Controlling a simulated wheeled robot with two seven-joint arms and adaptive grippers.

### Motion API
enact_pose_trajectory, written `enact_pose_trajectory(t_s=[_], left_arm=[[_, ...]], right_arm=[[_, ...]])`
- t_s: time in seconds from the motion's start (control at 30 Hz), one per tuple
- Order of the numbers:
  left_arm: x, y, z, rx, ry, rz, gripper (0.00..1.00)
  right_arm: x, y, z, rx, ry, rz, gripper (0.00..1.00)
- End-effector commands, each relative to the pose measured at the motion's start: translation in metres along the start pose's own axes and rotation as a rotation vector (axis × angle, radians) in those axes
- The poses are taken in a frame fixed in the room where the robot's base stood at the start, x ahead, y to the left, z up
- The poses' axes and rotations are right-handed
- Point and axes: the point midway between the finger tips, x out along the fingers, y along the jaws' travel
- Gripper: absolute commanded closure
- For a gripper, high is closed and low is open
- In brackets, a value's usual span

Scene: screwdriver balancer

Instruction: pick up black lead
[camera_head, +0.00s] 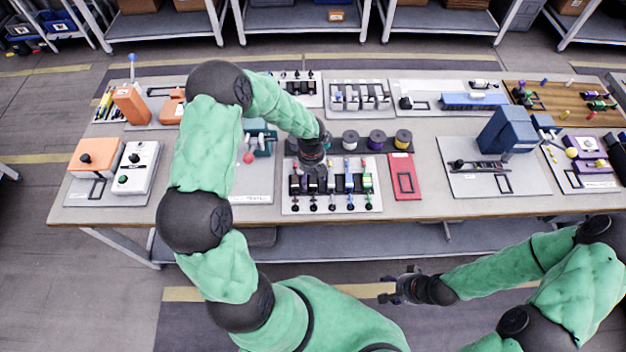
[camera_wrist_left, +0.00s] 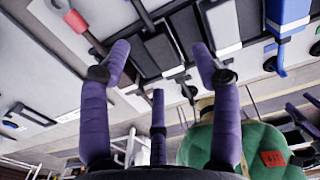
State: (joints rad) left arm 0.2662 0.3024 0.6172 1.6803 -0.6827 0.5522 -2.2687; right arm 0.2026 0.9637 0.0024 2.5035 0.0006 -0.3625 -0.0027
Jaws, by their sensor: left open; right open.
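A white board (camera_head: 290,208) on the table holds a row of leads in several colours, with dark ends towards the front edge. A black lead (camera_head: 295,184) is at the row's left end. My left gripper (camera_head: 313,172) is over the left part of this row, and its fingers partly hide what lies below. In the left wrist view the fingers (camera_wrist_left: 161,62) are spread, with dark blocks (camera_wrist_left: 162,50) between and beyond the tips; I cannot tell whether they touch. My right gripper (camera_head: 388,288) is open and empty in front of the table, well away from the board.
Several spools (camera_head: 376,139) stand just behind the board. A red case (camera_head: 403,177) lies to its right, and a teal device (camera_head: 258,140) with a red knob is to its left. Blue boxes (camera_head: 507,130) stand further right. Bare table shows between the boards.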

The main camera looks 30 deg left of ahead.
Motion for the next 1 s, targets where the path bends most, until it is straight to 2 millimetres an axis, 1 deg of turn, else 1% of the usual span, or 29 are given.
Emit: enact_pose_trajectory(t_s=[0.03,0.13,0.2,0.4,0.47,0.5,0.57,0.6,1.0], left_arm=[[0.011,0.001,-0.002,0.001,0.002,0.001,0.37],[0.023,0.0,-0.001,0.0,0.002,0.0,0.37],[0.026,0.001,-0.001,0.0,0.001,0.0,0.37],[0.025,0.001,-0.001,0.0,0.0,0.0,0.37],[0.025,0.001,-0.001,0.0,0.0,0.0,0.54],[0.025,0.001,-0.001,0.0,0.0,0.0,0.65],[0.025,0.0,-0.001,0.0,0.0,0.0,0.82],[0.025,0.0,-0.001,0.0,0.0,0.0,0.93],[0.024,0.0,-0.001,0.0,0.0,0.0,0.94]], right_arm=[[0.004,0.002,0.0,0.0,0.0,0.0,0.44],[0.007,0.003,0.0,0.0,0.0,0.0,0.44],[0.008,0.003,0.0,0.0,0.0,0.0,0.44],[0.007,0.002,0.0,0.0,0.0,0.0,0.44],[0.007,0.002,0.0,0.0,0.0,0.0,0.44],[0.007,0.002,0.0,0.0,0.0,0.0,0.44],[0.007,0.002,0.0,0.0,0.0,0.0,0.44],[0.007,0.002,0.0,0.0,0.0,0.0,0.44],[0.006,0.002,0.0,0.0,0.0,0.0,0.44]])
